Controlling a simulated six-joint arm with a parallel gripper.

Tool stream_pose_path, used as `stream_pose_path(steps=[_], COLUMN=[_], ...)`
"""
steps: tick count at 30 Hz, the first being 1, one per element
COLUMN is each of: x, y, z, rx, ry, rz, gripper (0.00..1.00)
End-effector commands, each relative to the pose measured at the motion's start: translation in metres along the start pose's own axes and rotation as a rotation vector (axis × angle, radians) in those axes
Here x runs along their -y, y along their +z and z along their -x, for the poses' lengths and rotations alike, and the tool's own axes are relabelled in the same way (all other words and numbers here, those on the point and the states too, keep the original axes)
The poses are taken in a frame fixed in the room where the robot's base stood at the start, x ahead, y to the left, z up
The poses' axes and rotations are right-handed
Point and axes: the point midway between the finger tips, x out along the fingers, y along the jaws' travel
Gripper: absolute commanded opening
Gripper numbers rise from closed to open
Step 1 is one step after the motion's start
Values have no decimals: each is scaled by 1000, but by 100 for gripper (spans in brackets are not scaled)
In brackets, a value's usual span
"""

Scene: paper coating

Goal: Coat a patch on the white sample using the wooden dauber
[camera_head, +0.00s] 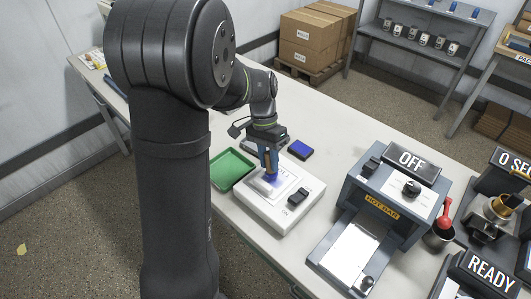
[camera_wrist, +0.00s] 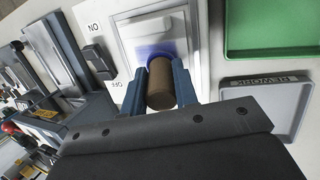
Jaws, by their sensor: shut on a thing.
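My gripper (camera_head: 268,165) is shut on the wooden dauber (camera_wrist: 160,84), a brown cylinder standing between the blue fingers. The dauber's far end is over the white sample (camera_wrist: 150,27), which lies on a white device (camera_head: 265,212). A blue-violet patch (camera_wrist: 143,52) shows around the dauber's end on the sample. In the head view the fingers hide most of the dauber, and I cannot tell whether its end touches the sample. A dark blue pad (camera_head: 300,150) lies on the table behind the device.
A green tray (camera_head: 232,168) stands left of the device. A grey tray (camera_wrist: 262,118) labelled REWORK shows in the wrist view. The device has a black switch (camera_head: 300,197). The hot bar machine (camera_head: 383,203), reading OFF, stands to the right. Bare table lies behind the pad.

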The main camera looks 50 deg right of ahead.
Motion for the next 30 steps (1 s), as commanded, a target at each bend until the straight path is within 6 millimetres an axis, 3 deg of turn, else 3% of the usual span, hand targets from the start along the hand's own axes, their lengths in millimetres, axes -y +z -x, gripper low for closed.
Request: stream_pose_path(steps=[19, 30], x=[-56, -22], y=[0, 0], z=[-20, -10], rx=[0, 0], ry=[0, 1], rz=[0, 3], gripper=[4, 4])
